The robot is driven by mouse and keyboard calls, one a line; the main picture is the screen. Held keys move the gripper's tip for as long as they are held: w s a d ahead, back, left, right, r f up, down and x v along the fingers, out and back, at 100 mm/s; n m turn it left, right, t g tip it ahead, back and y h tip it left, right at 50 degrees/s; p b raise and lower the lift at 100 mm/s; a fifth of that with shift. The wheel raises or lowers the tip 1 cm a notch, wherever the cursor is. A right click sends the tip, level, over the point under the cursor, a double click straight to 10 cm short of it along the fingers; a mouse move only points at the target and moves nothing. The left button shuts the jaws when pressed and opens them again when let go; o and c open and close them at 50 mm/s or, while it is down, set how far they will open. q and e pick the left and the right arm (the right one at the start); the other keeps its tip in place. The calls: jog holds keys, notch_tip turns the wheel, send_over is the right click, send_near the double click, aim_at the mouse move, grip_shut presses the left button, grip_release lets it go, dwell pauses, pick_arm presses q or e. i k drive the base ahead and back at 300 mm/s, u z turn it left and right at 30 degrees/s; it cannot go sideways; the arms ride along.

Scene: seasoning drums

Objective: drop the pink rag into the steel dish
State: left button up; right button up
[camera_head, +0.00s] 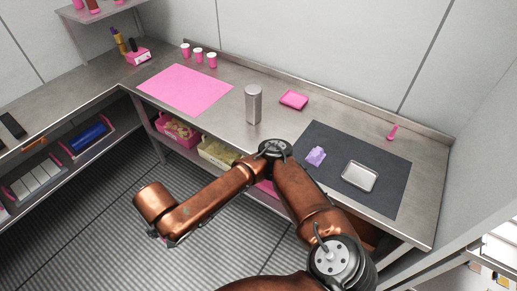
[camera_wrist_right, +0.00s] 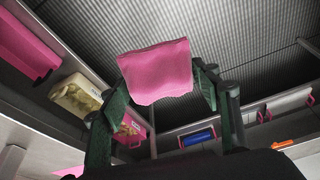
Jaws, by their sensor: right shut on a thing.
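The steel dish (camera_head: 359,176) is a shallow silver rectangular tray lying on a dark mat on the counter, at the right of the head view. My right gripper is shut on the rag. In the head view my copper right arm reaches left over the floor in front of the counter, far from the dish, and hides its gripper and the rag. My left gripper is out of view.
A crumpled purple thing (camera_head: 315,156) lies on the dark mat (camera_head: 330,136) left of the dish. A grey canister (camera_head: 253,105), a pink tray (camera_head: 293,100) and a pink sheet (camera_head: 187,88) sit on the counter. Bins (camera_head: 179,131) stand on the shelf below.

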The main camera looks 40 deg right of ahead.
aim_at(362, 179)
jog(key=z, duration=0.15)
jog(key=i, duration=0.2)
jog(key=z, duration=2.45)
